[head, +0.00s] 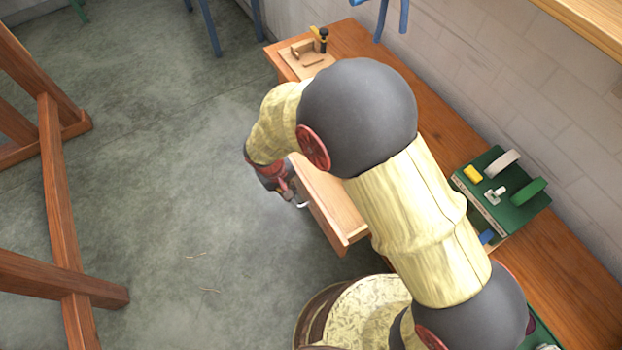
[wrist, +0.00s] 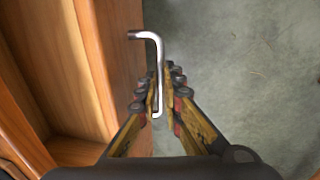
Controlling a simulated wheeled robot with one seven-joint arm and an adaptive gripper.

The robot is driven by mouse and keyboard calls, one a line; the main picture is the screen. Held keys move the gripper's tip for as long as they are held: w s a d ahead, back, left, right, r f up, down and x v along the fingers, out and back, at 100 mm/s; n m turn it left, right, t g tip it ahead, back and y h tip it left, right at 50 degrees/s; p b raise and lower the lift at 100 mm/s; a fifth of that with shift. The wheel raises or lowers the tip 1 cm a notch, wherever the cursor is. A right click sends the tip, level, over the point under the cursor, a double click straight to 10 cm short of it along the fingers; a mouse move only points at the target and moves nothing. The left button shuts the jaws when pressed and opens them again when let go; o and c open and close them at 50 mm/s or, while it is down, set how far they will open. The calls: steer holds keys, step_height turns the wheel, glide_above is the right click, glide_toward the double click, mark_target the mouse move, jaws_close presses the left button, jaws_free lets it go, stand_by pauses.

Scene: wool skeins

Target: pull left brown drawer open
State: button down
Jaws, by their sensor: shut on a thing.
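The brown wooden drawer (head: 335,200) stands out from the front of the wooden bench, and its bare inside shows in the head view. In the wrist view, the drawer front (wrist: 118,60) runs down the left of the fingers, with the hollow inside beyond it. A bent silver handle (wrist: 153,40) sticks out from this front. My gripper (wrist: 162,90) is shut on the handle, one finger on each side of it. In the head view, my gripper (head: 297,198) is at the drawer's outer face, and my arm covers part of the drawer and the bench.
The long wooden bench (head: 560,270) runs along the wall. A wooden board with a small tool (head: 305,55) lies at its far end, and a green box (head: 510,200) with bits on top stands nearer. A wooden frame (head: 60,200) is at left. The grey floor (head: 190,190) between is clear.

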steer(key=s+a, duration=0.3)
steer(key=a, duration=0.2)
steer(key=shift+s+a, duration=0.15)
steer(key=shift+s, duration=0.15)
steer(key=c, duration=2.2)
jaws_free()
step_height(320, 180, up, 12)
steer(key=s+a, duration=0.1)
steer(key=shift+a, duration=0.4)
steer(key=shift+s+f, duration=0.1)
steer(key=shift+s, duration=0.05)
